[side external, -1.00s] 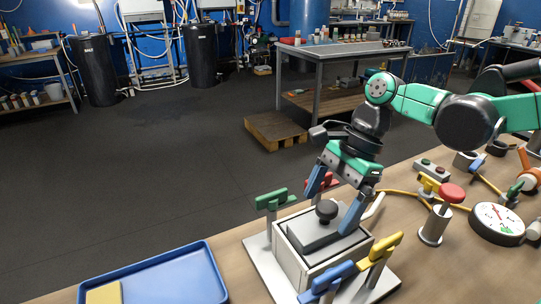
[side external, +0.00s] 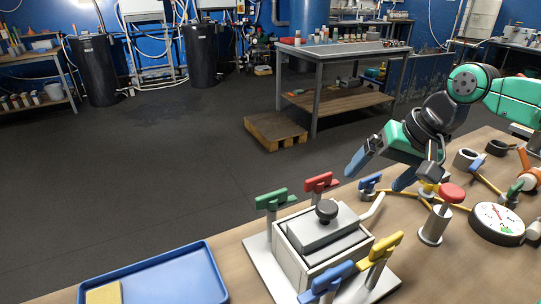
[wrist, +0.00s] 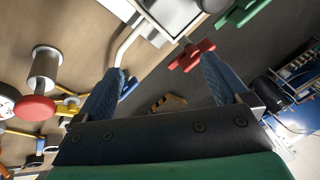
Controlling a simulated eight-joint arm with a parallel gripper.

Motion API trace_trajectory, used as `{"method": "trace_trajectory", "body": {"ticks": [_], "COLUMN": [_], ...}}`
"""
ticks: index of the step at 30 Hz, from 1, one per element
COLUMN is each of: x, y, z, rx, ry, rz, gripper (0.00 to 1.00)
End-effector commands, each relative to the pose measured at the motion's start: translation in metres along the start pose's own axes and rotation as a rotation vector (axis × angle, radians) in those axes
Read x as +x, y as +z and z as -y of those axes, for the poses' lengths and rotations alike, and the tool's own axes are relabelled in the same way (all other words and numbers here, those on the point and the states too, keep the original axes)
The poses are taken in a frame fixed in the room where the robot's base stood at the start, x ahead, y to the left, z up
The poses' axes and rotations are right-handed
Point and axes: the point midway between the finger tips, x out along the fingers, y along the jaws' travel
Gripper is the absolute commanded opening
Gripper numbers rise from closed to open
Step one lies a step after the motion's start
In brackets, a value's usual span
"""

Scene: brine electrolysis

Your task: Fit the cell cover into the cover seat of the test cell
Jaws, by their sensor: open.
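The cell cover (side external: 312,232), a grey plate with a black knob (side external: 326,209), lies in the top opening of the test cell (side external: 292,262), a white box on a pale base plate. The cover's upper part shows above the rim; I cannot tell whether it is fully down in the cover seat, which it hides. My gripper (side external: 377,179) is open and empty, up and to the right of the cell, apart from the cover. In the wrist view, its two blue fingers (wrist: 163,70) are spread, with part of the cell (wrist: 150,28) at the top edge.
Green (side external: 272,199), red (side external: 321,182), blue (side external: 327,280) and yellow (side external: 381,249) clamp handles stand around the cell. A blue tray (side external: 195,262) lies at left. A red-topped post (side external: 434,225) and a round gauge (side external: 497,224) stand at right, among cables.

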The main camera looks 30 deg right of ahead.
Motion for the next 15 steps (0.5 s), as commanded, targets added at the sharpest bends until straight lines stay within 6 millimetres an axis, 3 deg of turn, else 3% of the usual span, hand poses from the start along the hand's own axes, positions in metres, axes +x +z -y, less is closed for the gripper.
{"method": "trace_trajectory", "body": {"ticks": [3, 6, 9, 15], "x": [0.009, 0.013, 0.015, 0.015], "y": [0.002, 0.002, 0.001, 0.001], "z": [-0.016, -0.023, -0.026, -0.026], "rx": [-0.325, -0.507, -0.594, -0.609], "ry": [0.015, 0.038, 0.053, 0.055], "rz": [-0.133, -0.203, -0.234, -0.239], "gripper": [0.94, 0.94, 0.94, 0.94]}}
